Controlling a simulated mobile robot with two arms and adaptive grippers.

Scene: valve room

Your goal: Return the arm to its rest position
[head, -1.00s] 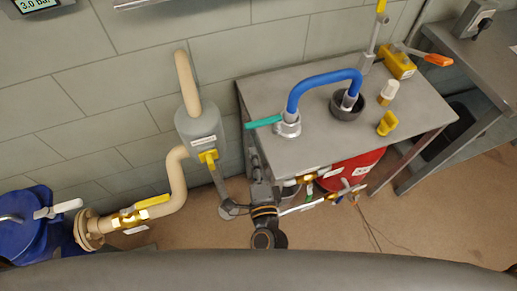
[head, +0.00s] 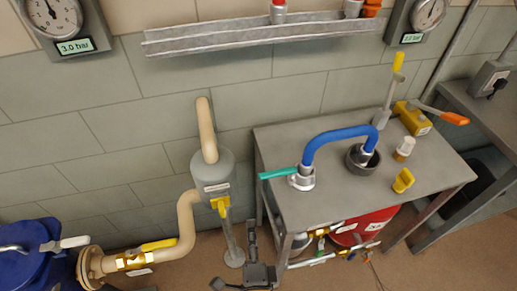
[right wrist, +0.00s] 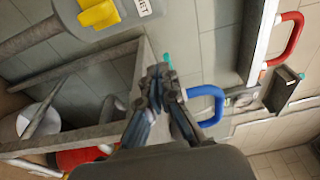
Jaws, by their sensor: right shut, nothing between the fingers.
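My right gripper (head: 251,240) shows low in the head view, in front of the left side of the grey table (head: 345,203). In the right wrist view its fingertips (right wrist: 160,76) are together, with nothing between them. The table, with the blue hose (head: 338,135) and its teal lever (head: 278,173), lies beyond the gripper. The blue hose also shows right of the fingers in the right wrist view (right wrist: 211,91). I see no contact between gripper and table. My left gripper is not in view.
A beige pipe with a yellow-handled valve (head: 135,261) and a blue drum (head: 35,262) stand at the left. A red vessel (head: 365,225) is under the table. A metal shelf (head: 250,36) and gauges are on the wall.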

